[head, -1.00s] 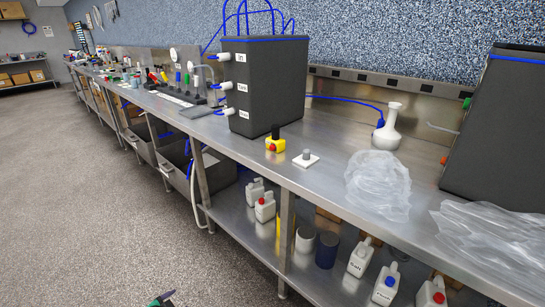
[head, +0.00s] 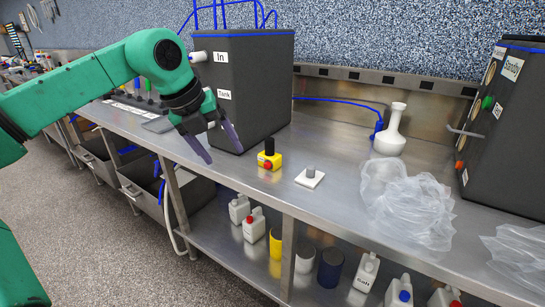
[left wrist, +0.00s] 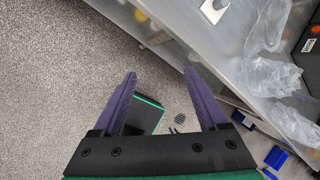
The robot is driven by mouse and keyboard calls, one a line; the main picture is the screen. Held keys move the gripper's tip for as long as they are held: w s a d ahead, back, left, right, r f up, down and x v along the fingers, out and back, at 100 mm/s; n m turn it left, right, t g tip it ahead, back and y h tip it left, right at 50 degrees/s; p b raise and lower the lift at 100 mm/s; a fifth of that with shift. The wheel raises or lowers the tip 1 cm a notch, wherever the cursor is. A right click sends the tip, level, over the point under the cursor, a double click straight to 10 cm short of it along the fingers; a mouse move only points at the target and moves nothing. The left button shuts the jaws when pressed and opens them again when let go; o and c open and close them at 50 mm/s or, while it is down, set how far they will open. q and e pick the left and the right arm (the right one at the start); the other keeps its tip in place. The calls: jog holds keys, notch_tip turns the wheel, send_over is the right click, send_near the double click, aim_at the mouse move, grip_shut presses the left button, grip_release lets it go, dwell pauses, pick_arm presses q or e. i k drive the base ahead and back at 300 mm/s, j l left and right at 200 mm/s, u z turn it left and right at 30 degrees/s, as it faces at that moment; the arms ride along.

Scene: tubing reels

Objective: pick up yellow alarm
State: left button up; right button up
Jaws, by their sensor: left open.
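The yellow alarm (head: 269,160) stands on the steel bench, in front of the dark tank. It is a small yellow block with a black top and a red button on its front. My left gripper (head: 218,143) is open and empty, in the air to the left of the alarm and apart from it. In the left wrist view my open gripper (left wrist: 158,88) shows purple fingers with nothing between them, over the floor beside the bench. The alarm is not clearly visible in that view. My right gripper is not in view.
A dark tank (head: 245,85) stands behind the alarm. Clear plastic bags (head: 405,205), a white flask (head: 391,130) and another dark box (head: 510,130) are further right. Bottles stand on the lower shelf.

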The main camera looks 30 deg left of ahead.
aim_at(269, 154)
jog(key=i, duration=0.95)
